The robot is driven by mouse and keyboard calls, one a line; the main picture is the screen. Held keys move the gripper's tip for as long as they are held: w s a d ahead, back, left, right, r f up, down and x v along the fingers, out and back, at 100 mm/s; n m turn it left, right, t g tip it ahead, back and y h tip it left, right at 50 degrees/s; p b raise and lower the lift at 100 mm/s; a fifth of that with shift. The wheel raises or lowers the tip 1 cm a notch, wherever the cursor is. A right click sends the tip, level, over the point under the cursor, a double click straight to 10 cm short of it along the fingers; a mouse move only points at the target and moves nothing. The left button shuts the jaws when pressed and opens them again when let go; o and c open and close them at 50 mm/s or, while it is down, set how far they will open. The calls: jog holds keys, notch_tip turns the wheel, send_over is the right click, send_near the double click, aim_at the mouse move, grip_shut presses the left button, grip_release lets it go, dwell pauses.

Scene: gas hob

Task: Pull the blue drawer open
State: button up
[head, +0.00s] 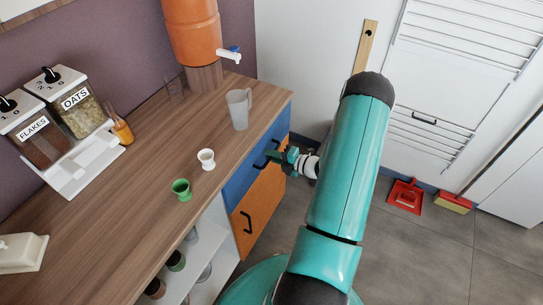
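The blue drawer (239,187) is at the right end of the wooden counter, just under its top. Its front looks flush with the cabinet, so it appears closed. A dark handle (260,165) is on its front, partly covered by my gripper. My gripper (272,154) is at the end of my teal arm, in front of the drawer and close to the handle. The fingers are small and dark here. I cannot tell whether they touch the handle or how far apart they are.
Below the blue drawer is an orange front (262,203) with its own black handle. A grey jug (239,110), a white cup (206,159) and a green cup (181,189) stand on the counter. A red dustpan (405,196) lies by the far wall. Grey floor is free right of the cabinet.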

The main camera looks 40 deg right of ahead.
jog(key=shift+w, duration=0.2)
jog(key=shift+c, duration=0.5)
grip_shut()
jog(key=f+v, duration=0.2)
jog(key=v, duration=0.9)
jog(key=s+f+v, duration=0.1)
jog(key=f+v, duration=0.1)
jog(key=v, duration=1)
jog(key=shift+s+d+f, duration=0.2)
jog(key=shift+s+f, duration=0.05)
jog(key=shift+f, duration=0.05)
